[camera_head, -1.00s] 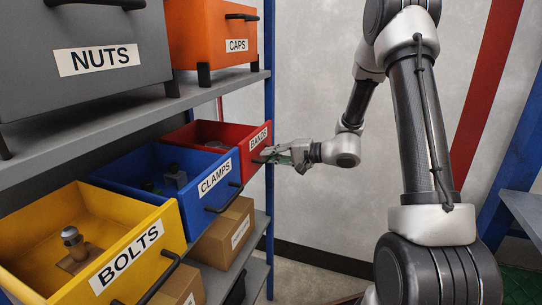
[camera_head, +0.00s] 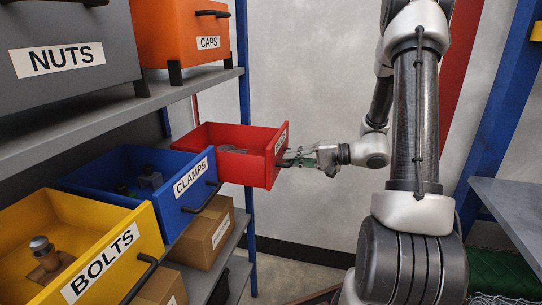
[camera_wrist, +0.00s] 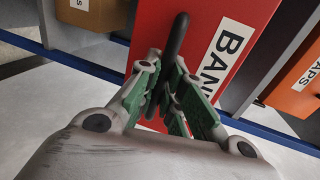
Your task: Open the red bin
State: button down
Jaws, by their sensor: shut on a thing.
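The red bin (camera_head: 248,169) is pulled well out of the shelf at the far end of the row, and its inside shows from above. Some pale contents lie in it, too small to tell. Its label, partly readable as "BAN", is on the front panel (camera_wrist: 209,75) in the wrist view. My gripper (camera_head: 292,157) is at that front panel. In the wrist view my gripper (camera_wrist: 168,88) has its green-padded fingers closed around the bin's black bar handle (camera_wrist: 178,42).
The blue CLAMPS bin (camera_head: 118,169) and yellow BOLTS bin (camera_head: 137,218) also stand open in the same row. The grey NUTS bin (camera_head: 105,78) and orange CAPS bin (camera_head: 180,42) sit on the shelf above. A blue post (camera_head: 243,90) stands behind the red bin. A grey surface (camera_head: 512,207) is at right.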

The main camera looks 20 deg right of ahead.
jog(key=f+v, duration=0.1)
jog(key=v, duration=0.6)
jog(key=shift+s+d+f, duration=0.25)
jog(key=shift+s+d, duration=0.1)
jog(key=shift+d, duration=0.15)
jog(key=c, duration=1.5)
grip_release()
jog(key=v, duration=1.2)
jog(key=shift+w, duration=0.1)
